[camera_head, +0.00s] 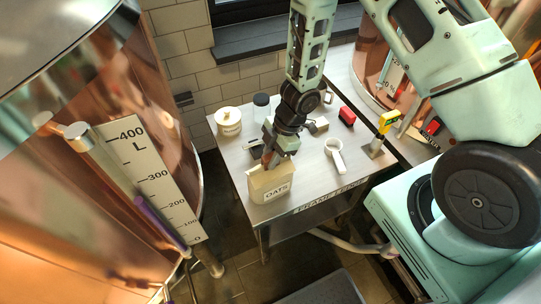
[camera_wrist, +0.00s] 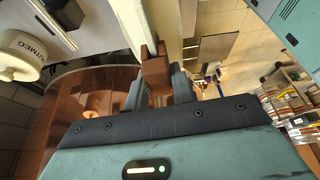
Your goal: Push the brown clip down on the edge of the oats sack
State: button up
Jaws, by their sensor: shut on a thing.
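The oats sack (camera_head: 268,188), a cream bag labelled OATS, stands upright near the front left of the metal table. My gripper (camera_head: 272,154) points down at the sack's top edge. In the wrist view my gripper (camera_wrist: 157,90) is shut on the brown clip (camera_wrist: 155,70), with one dark finger on each side. The clip is at the sack's pale top edge (camera_wrist: 166,25) and seems to touch it. How far it sits over the edge cannot be told.
A yellow item (camera_head: 389,121) stands at the right. A copper tank (camera_head: 90,160) is left of the table.

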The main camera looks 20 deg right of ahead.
jog(key=shift+f, duration=0.45)
jog(key=o, duration=1)
jog(key=shift+o, duration=0.2)
jog(key=p+v, duration=0.2)
jog(key=v, duration=1.5)
jog(key=shift+r, duration=0.25)
